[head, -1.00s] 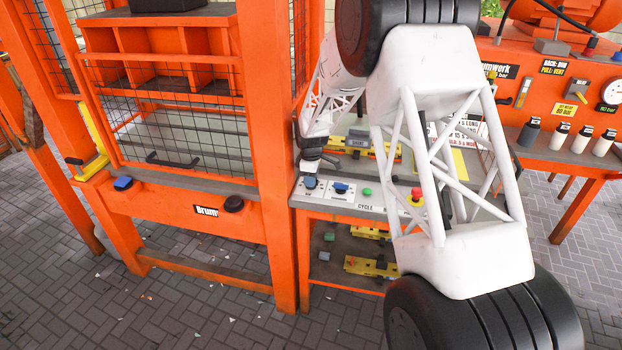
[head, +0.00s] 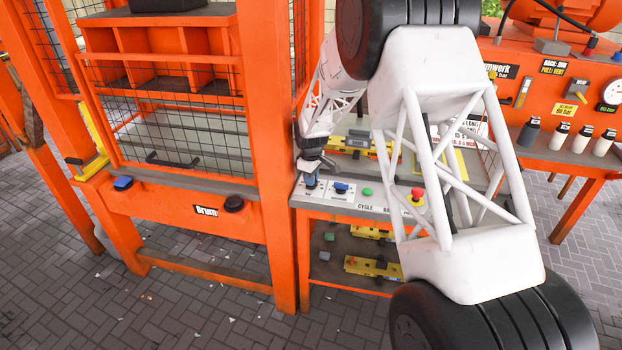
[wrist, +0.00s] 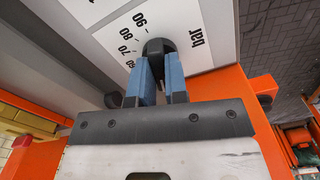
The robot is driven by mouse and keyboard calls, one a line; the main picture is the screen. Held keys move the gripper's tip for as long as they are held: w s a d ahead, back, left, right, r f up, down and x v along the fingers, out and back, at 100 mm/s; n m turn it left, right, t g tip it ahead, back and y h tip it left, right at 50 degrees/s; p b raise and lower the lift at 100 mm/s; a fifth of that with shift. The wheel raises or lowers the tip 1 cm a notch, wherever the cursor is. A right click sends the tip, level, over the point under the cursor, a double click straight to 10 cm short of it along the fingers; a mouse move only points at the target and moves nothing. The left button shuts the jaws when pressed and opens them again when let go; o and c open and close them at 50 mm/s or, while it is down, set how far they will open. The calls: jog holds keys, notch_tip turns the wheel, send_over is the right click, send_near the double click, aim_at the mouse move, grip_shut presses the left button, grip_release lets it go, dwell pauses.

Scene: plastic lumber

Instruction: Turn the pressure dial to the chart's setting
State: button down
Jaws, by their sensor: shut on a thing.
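The pressure dial's dark round knob (wrist: 157,50) sits on a white scale plate (wrist: 112,38) in the wrist view. The plate reads 60, 70, 80, 90 and "bar". My gripper (wrist: 162,68) has its two blue fingers closed on either side of the knob. I cannot tell which mark the dial points to. In the head view my gripper (head: 311,178) stands over the left white plate on the grey ledge, and its fingers cover the dial. A white chart (head: 468,128) with red and black print stands behind my arm, partly hidden and too small to read fully.
Right of the dial are a blue knob (head: 341,188), a green button (head: 367,192) and a red button (head: 417,193) on yellow. An orange post (head: 278,150) rises close on the left. Yellow tools (head: 372,267) lie on the shelf below.

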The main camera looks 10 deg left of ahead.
jog(key=shift+m, duration=1.3)
jog(key=c, duration=1.1)
grip_release()
jog(key=shift+c, duration=0.2)
jog(key=shift+r, duration=0.1)
jog(key=shift+r, duration=3.8)
jog(key=shift+r, duration=0.1)
